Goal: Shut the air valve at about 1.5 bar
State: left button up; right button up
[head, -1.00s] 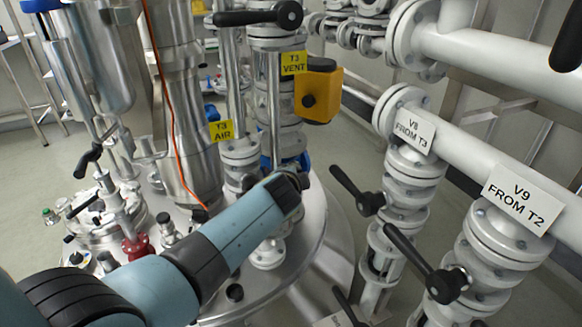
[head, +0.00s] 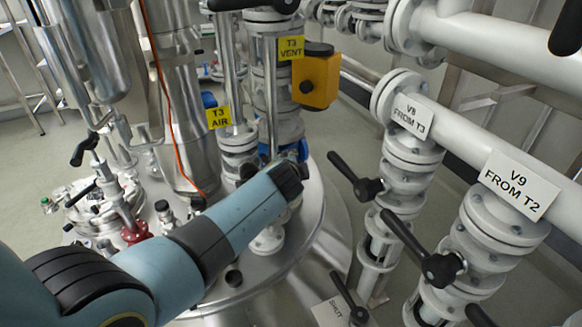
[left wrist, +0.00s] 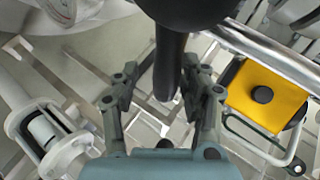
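The yellow T3 AIR label (head: 218,117) hangs on a vertical pipe left of the yellow T3 VENT label (head: 291,47). A black lever handle (head: 250,4) is cut by the top edge above these pipes. My left arm reaches from the lower left toward them; its gripper is hidden in the head view. In the left wrist view, my left gripper (left wrist: 163,90) is open, with a dark lever (left wrist: 168,62) between its spread fingers. Gaps show on both sides of the lever; which valve it belongs to I cannot tell. No readable pressure gauge shows. My right gripper is not in view.
A yellow box (head: 316,80) stands right of the vent pipe and also shows in the left wrist view (left wrist: 264,95). The steel vessel top lies below my arm.

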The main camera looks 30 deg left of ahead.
pick_arm(q)
jog(key=shift+r, duration=0.1)
jog(key=shift+s, duration=0.1)
jog(key=v, duration=0.7)
jog(key=shift+s, duration=0.1)
dwell(0.3)
